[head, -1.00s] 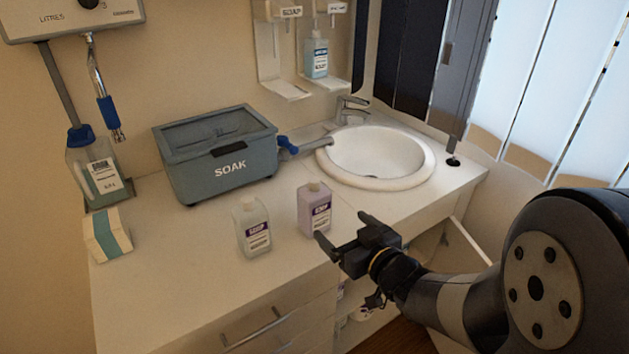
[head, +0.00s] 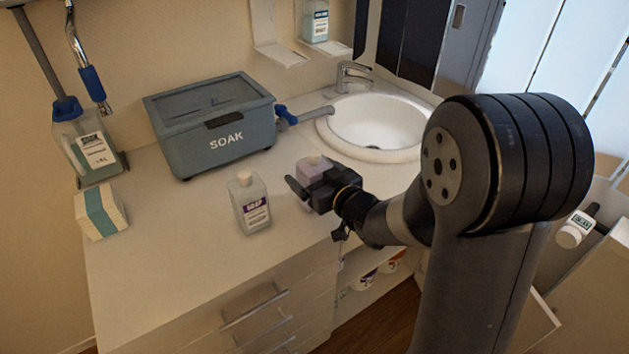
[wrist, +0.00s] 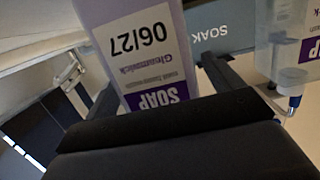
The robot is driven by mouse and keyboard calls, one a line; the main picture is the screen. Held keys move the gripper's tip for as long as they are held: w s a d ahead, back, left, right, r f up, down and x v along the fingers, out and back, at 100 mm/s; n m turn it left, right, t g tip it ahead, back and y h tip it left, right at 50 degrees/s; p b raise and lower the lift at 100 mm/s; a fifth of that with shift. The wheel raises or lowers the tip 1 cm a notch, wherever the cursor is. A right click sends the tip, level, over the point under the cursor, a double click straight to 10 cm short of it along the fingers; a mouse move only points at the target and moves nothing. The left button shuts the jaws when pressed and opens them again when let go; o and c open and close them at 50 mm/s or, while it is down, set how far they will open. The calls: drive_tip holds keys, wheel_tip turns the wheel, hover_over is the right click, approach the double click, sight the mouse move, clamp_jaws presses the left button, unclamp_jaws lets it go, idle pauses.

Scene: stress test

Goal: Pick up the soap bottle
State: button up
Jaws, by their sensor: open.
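Two soap bottles stand upright on the counter. The lilac soap bottle (head: 311,168) is partly hidden behind my gripper (head: 308,185) in the head view. In the wrist view the lilac bottle (wrist: 146,58) appears inverted, its label reading SOAP and 06/27, between my two open fingers. I cannot tell whether either finger touches it. The other soap bottle (head: 247,196), clear to whitish with a SOAP label, stands to the left, apart from my gripper. Part of it shows at the right of the wrist view (wrist: 283,30).
A grey SOAK box (head: 215,130) stands behind the bottles. A white sink (head: 372,135) with a tap is at the back right. A small carton (head: 101,214) and a blue-capped jug (head: 84,144) are at the left. The counter (head: 165,250) front left is clear.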

drive_tip(key=shift+x, duration=0.85)
drive_tip(key=shift+r, duration=0.15)
drive_tip(key=c, duration=1.6)
